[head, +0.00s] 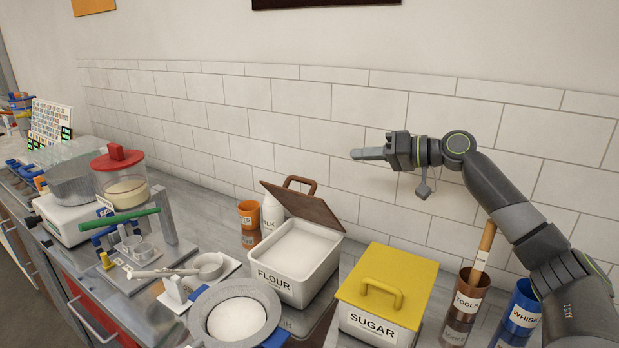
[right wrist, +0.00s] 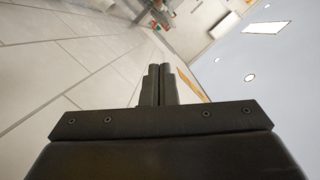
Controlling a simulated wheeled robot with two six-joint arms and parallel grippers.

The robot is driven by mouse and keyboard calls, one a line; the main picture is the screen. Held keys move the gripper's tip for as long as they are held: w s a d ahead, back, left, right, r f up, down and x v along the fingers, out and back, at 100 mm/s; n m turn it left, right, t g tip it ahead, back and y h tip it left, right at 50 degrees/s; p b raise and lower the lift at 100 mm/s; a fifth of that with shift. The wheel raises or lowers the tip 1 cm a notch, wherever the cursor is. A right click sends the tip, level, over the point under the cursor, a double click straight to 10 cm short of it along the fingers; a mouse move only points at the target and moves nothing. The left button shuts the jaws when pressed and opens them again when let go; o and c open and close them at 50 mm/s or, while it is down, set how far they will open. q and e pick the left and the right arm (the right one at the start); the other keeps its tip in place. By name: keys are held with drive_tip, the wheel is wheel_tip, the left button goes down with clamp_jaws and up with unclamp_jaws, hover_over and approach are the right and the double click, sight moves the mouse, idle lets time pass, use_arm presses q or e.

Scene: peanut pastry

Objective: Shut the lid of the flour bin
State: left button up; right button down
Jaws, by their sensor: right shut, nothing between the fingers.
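The flour bin (head: 280,285) is a white box labelled FLOUR, full of white flour, in the middle of the counter in the head view. Its brown lid (head: 302,207) stands open, tilted up at the back edge, with a brown handle (head: 300,181) on top. My right gripper (head: 368,154) is shut and empty, held in the air above and to the right of the lid, in front of the tiled wall. It also shows shut in the right wrist view (right wrist: 160,72). My left gripper is not in view.
The sugar bin (head: 378,323) with its yellow lid stands right of the flour bin. Tool (head: 464,305) and whisk (head: 520,313) holders stand further right. A milk bottle (head: 271,215) and an orange cup (head: 249,214) are behind left.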

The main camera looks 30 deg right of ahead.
sight(309, 200)
drive_tip(key=w+a+f+p, duration=0.5)
drive_tip(key=w+a, duration=0.1)
drive_tip(key=a, duration=0.2)
drive_tip(key=shift+a, duration=0.15)
idle(0.4)
